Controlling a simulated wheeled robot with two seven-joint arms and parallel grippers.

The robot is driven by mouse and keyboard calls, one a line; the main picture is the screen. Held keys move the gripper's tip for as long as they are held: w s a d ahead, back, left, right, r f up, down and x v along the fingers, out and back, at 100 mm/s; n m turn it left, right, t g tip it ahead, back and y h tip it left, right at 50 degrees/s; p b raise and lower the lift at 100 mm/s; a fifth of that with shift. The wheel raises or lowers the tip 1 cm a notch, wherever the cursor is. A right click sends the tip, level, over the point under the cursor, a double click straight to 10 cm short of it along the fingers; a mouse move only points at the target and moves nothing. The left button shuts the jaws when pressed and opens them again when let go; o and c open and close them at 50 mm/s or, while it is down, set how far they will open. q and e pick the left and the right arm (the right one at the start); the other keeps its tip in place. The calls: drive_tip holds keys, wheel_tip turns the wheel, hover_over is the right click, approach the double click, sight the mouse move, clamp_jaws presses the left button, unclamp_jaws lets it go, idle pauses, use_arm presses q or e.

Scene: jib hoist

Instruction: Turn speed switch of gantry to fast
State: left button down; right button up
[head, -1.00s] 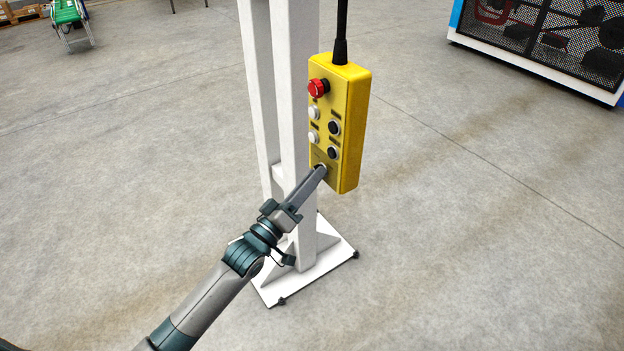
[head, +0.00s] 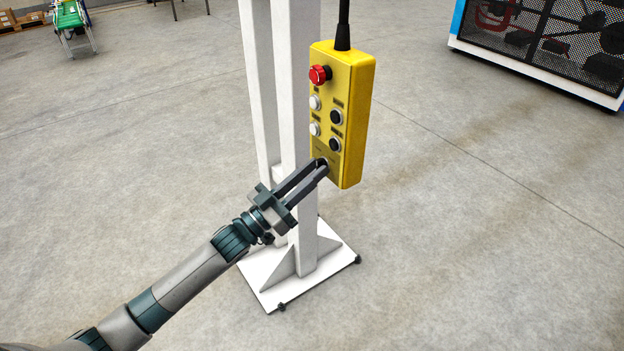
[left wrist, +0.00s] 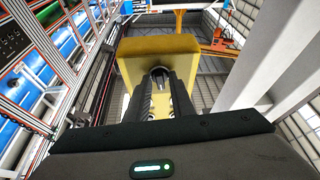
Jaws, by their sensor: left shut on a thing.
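The yellow control pendant (head: 352,110) hangs upright from a black cable beside the white post. Its face carries a red mushroom button (head: 319,75), white buttons on the left and black buttons on the right. My left gripper (head: 322,165) is at the lower end of this face, shut on the speed switch, which the fingertips mostly hide. In the left wrist view the two fingers reach up to the pendant (left wrist: 150,48), with the small dark speed switch (left wrist: 160,73) between their tips. The switch's setting cannot be read. My right gripper is not in view.
The white post (head: 296,130) stands close behind the pendant on a white base plate (head: 330,265). The floor around is clear.

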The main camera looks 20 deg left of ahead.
use_arm(q)
drive_tip(key=m+g+h, duration=0.1)
drive_tip(key=m, duration=0.2)
drive_tip(key=m+g+h+b, duration=0.1)
drive_tip(key=m, duration=0.3)
drive_tip(key=shift+w+a+g+b, duration=0.15)
drive_tip(key=shift+a+g+b, duration=0.05)
drive_tip(key=shift+g+b, duration=0.1)
drive_tip(key=shift+w+a+r+m+g+h, duration=0.1)
drive_tip(key=shift+m+g+h, duration=0.55)
drive_tip(key=shift+m, duration=1.2)
drive_tip(key=shift+a+r+m+g+h, duration=0.1)
drive_tip(key=shift+m+g+h, duration=0.25)
drive_tip(key=shift+m+g, duration=1.05)
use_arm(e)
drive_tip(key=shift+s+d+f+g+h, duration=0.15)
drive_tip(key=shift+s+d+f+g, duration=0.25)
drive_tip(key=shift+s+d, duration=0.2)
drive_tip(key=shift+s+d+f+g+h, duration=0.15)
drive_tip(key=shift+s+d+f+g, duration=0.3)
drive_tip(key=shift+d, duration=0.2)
use_arm(q)
drive_tip(key=shift+d+m+t, duration=0.1)
drive_tip(key=shift+m+t, duration=0.15)
drive_tip(key=shift+m, duration=0.3)
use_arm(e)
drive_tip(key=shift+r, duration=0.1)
